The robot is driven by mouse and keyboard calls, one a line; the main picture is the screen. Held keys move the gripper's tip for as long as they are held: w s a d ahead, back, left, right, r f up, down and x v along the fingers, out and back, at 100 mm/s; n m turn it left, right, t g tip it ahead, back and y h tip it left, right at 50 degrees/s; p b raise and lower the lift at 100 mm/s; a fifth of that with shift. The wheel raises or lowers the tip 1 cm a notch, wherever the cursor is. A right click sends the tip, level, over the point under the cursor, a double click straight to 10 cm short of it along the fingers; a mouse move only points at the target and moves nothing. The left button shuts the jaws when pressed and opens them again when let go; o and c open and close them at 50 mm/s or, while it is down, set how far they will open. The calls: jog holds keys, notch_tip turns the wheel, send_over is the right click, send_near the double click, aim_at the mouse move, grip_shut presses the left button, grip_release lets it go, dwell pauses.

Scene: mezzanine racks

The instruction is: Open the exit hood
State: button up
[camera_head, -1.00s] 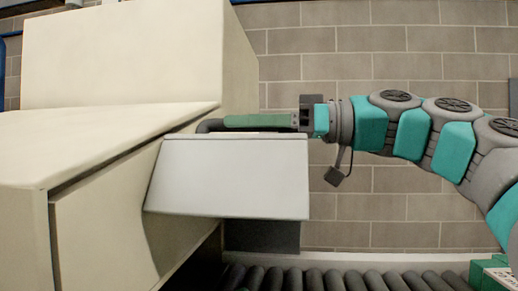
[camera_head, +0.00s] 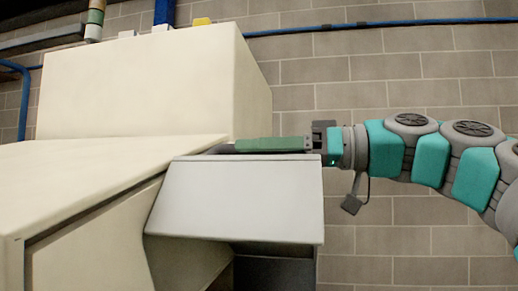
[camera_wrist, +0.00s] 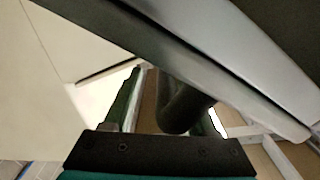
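The exit hood (camera_head: 235,198) is a pale grey panel on the front of a cream machine housing. It slopes outward, with a dark gap below its lower edge. My gripper (camera_head: 240,146) reaches in from the right, its long green fingers lying level along the hood's top edge. In the wrist view the gripper (camera_wrist: 170,95) shows its fingers apart, with a dark round handle bar (camera_wrist: 183,108) between them. The bar lies nearer the right finger, and a gap shows on its left. The hood's edge (camera_wrist: 235,75) crosses above and partly hides the fingertips.
The cream housing (camera_head: 150,85) fills the left side and rises behind the hood. A brick wall (camera_head: 410,235) stands behind my arm, with a blue pipe (camera_head: 400,23) along its top. Open space shows below my arm at the right.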

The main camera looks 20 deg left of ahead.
jog(key=shift+s+d+r, duration=0.1)
jog(key=shift+r, duration=0.05)
jog(key=shift+d, duration=0.55)
jog(key=v, duration=0.6)
jog(key=shift+w+d+b, duration=0.25)
jog(key=shift+w+b, duration=0.05)
jog(key=shift+b, duration=0.05)
jog(key=shift+c, duration=0.3)
